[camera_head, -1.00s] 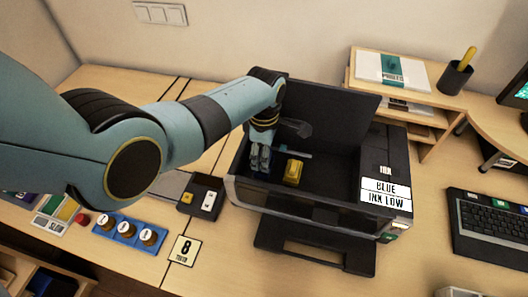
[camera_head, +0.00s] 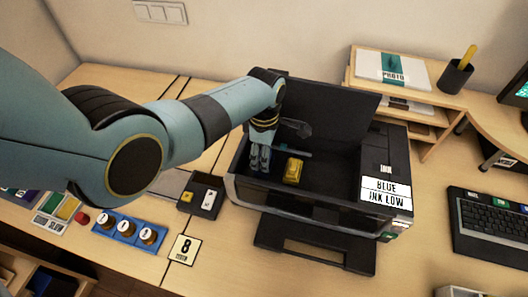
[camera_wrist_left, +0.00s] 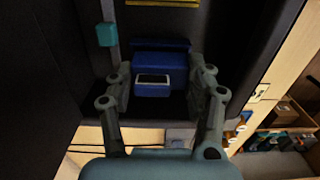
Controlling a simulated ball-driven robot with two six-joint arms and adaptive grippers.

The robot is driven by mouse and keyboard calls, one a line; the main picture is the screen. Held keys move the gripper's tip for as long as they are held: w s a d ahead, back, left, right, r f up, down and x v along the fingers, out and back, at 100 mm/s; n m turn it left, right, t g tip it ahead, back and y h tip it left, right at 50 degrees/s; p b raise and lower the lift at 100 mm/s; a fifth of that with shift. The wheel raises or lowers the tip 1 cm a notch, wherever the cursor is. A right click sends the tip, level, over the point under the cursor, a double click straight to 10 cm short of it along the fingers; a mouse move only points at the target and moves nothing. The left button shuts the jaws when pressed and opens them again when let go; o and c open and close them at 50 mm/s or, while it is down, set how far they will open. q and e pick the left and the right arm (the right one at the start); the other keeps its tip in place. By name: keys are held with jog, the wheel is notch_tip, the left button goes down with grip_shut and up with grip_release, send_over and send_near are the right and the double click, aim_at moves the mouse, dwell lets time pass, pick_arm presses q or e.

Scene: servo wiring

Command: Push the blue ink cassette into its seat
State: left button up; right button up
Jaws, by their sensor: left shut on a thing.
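The blue ink cassette (camera_wrist_left: 160,70) shows in the left wrist view between the two fingers of my left gripper (camera_wrist_left: 160,88). It is a blue block with a small white-edged dark label on its near face. My left gripper (camera_head: 260,158) is shut on it, down inside the open printer (camera_head: 310,215). In the head view the fingers hide most of the cassette, and I cannot tell how deep it sits. A yellow cassette (camera_head: 293,170) stands just right of my left gripper. My right gripper is not in view.
The printer's raised lid (camera_head: 330,105) stands behind the gripper. A blue tray of several knobs (camera_head: 128,230) and a small black box (camera_head: 200,196) lie left of the printer. A keyboard (camera_head: 490,225) lies at right.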

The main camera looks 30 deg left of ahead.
pick_arm(q)
jog(key=shift+f, duration=0.25)
jog(key=shift+r, duration=0.1)
jog(key=shift+r+p, duration=0.35)
jog(key=shift+r, duration=0.15)
jog(key=shift+d, duration=0.1)
dwell(0.5)
jog(key=shift+f+b, duration=0.55)
jog(key=shift+f, duration=0.1)
dwell(0.6)
jog(key=o, duration=1.3)
jog(key=shift+r, duration=0.1)
